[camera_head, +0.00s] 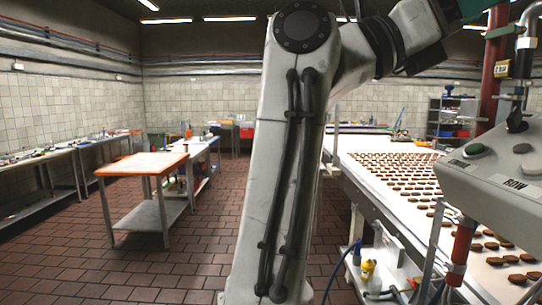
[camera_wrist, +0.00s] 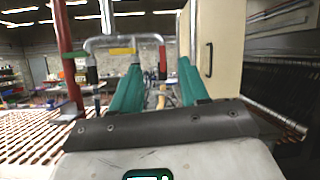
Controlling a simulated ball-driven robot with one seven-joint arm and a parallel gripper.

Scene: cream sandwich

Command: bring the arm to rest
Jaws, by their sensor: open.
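My gripper (camera_wrist: 158,84) shows in the wrist view as two teal fingers standing apart, with nothing held between them. Beyond the fingers is a metal bar handle (camera_wrist: 124,41) with a yellow, a green and red parts; I cannot tell whether it touches them. In the head view my arm rises through the middle of the picture and bends to the upper right. The fingers do not show clearly there; only a bit of teal is at the top right edge.
A white conveyor (camera_head: 360,158) with rows of brown biscuits runs along the right. A grey control box (camera_head: 490,190) and a red post (camera_head: 492,70) stand close at right. An orange-topped table (camera_head: 140,164) stands at left, with open tiled floor around it. A cream panel (camera_wrist: 222,45) is right of the fingers.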

